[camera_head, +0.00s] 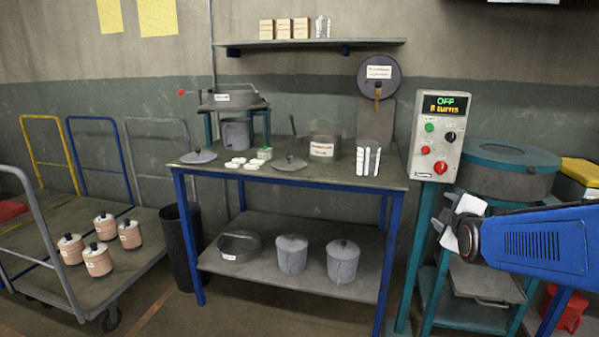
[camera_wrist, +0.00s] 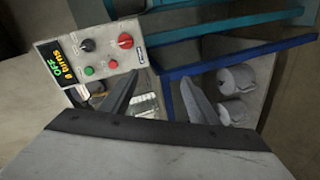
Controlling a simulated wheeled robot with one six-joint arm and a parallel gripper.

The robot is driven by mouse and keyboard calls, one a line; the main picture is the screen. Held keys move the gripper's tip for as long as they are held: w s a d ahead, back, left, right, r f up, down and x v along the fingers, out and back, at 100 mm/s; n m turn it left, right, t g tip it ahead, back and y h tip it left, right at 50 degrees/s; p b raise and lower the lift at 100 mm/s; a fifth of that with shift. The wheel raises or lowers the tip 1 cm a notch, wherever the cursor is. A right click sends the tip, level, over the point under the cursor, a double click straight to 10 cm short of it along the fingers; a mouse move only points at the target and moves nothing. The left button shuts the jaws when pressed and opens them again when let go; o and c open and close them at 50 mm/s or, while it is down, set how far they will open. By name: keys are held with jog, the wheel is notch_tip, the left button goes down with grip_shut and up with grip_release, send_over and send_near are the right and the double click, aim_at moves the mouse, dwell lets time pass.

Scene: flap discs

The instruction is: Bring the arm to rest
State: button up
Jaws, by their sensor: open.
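My gripper (camera_head: 450,225) is at the right in the head view, at the end of my blue arm. It is raised in front of the teal stand, just below the grey control box (camera_head: 437,135). In the wrist view my gripper (camera_wrist: 155,92) shows two dark fingers spread apart with nothing between them. The control box also shows in the wrist view (camera_wrist: 92,55), tilted, with its display reading OFF and turns. My gripper looks apart from everything around it.
A blue-legged workbench (camera_head: 330,178) with lids, a pot and white strips stands left of my gripper. A teal stand with a round drum (camera_head: 505,178) is behind my arm. A cart (camera_head: 40,265) with several copper-coloured pots and a black bin (camera_head: 181,245) are at left.

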jog(key=s+a+f+m+g+y, duration=0.1)
jog(key=s+a+f+m+g, duration=0.2)
jog(key=s, duration=0.7)
jog(key=s+a+f+m+g+y, duration=0.1)
jog(key=s+a+f+m+g, duration=0.2)
jog(key=s, duration=0.7)
jog(key=s+a+f+m+g+y, duration=0.1)
jog(key=s+a+f+m+g, duration=0.2)
jog(key=s, duration=0.8)
jog(key=a+f+m, duration=0.1)
jog(key=a+m, duration=0.1)
jog(key=a, duration=0.1)
jog(key=shift+f+m+g, duration=0.3)
jog(key=shift+g, duration=0.1)
